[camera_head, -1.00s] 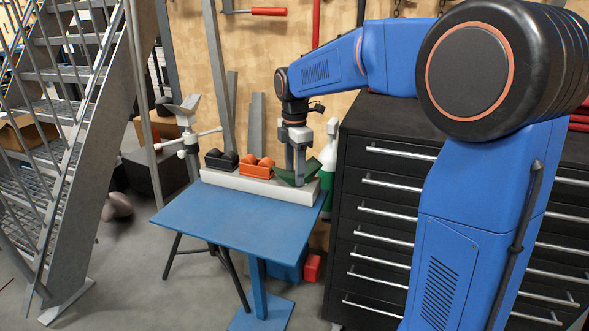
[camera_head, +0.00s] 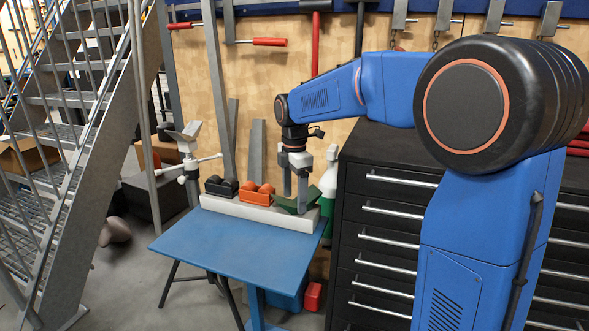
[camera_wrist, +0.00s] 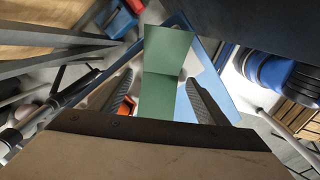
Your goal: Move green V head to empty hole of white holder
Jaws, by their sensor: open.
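The green V head (camera_head: 290,204) sits at the right end of the white holder (camera_head: 255,212), tilted in appearance and partly hidden by my fingers. My gripper (camera_head: 295,198) points down over it, with its two fingers apart. In the wrist view the green V head (camera_wrist: 167,75) lies between and beyond the open fingers (camera_wrist: 161,92), with gaps on both sides. The orange roller head (camera_head: 257,194) and black roller head (camera_head: 222,186) stand on the holder to the left. I cannot make out an empty hole.
The holder rests along the back edge of a blue table (camera_head: 235,245), whose front is bare. A grey V-topped stand (camera_head: 187,150) is left of the table. A green-and-white bottle (camera_head: 328,190) and a black drawer cabinet (camera_head: 385,210) stand close on the right.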

